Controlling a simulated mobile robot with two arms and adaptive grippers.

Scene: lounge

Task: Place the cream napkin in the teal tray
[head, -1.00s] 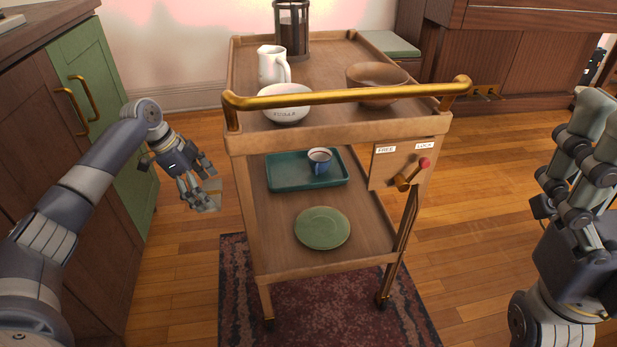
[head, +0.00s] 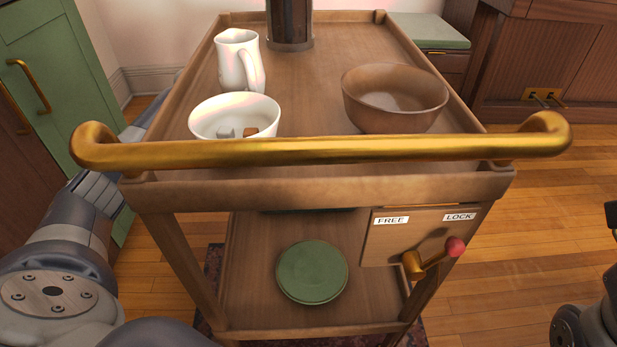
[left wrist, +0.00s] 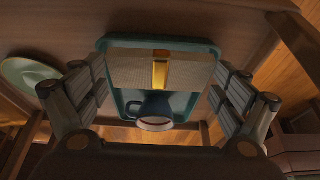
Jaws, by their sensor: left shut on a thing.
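In the left wrist view, my left gripper (left wrist: 158,78) is shut on the cream napkin (left wrist: 125,71), a folded cloth with a gold band across its middle. The teal tray (left wrist: 160,42) lies behind the napkin in that view, with a dark blue cup (left wrist: 155,106) in it. I cannot tell the gap between napkin and tray. In the head view the cart's top hides my left gripper, the napkin and nearly all of the tray, leaving a thin dark edge of it. Only part of my right arm shows at the right edge, its fingers out of frame.
The wooden cart's gold handle (head: 330,151) crosses the front. Its top shelf holds a white bowl (head: 235,115), a white pitcher (head: 240,62), a brown bowl (head: 395,98) and a dark cylinder (head: 290,22). A green plate (head: 312,272) lies on the lower shelf.

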